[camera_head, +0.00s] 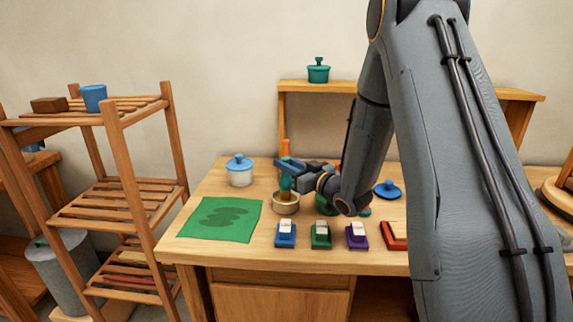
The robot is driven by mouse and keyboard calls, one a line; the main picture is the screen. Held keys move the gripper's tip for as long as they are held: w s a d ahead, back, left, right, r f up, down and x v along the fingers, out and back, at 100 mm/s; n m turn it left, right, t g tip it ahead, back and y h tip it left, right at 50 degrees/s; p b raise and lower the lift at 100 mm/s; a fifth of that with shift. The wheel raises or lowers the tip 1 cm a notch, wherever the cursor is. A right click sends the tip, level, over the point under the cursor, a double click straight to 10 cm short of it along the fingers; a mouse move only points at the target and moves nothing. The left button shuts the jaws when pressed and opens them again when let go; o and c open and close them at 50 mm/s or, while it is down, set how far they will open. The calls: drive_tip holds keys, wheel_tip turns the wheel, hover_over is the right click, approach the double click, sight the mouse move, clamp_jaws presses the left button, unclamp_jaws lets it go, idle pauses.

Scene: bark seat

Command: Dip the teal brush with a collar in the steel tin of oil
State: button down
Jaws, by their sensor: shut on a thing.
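My gripper (290,170) is over the back middle of the bench, shut on the teal brush (285,183). The brush is upright, and its teal part shows just below the jaws. Its lower end meets the mouth of the steel tin (286,208); how deep the tip sits inside is too small to tell. The tin stands on the bench directly below my gripper. An orange piece shows above the jaws; I cannot tell whether it belongs to the brush. The jaws partly hide the brush.
A green sheet (222,220) with dark blotches lies left of the tin. A white jar with a blue lid (240,172) stands behind it. Blue (286,234), green (320,235) and purple (357,236) blocks line the front. A blue lid (387,190) lies right. A slatted rack (115,195) stands left.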

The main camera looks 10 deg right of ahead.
idle(0.3)
drive_tip(key=shift+r+p, duration=2.25)
drive_tip(key=shift+r, duration=1.2)
drive_tip(key=shift+r, duration=0.1)
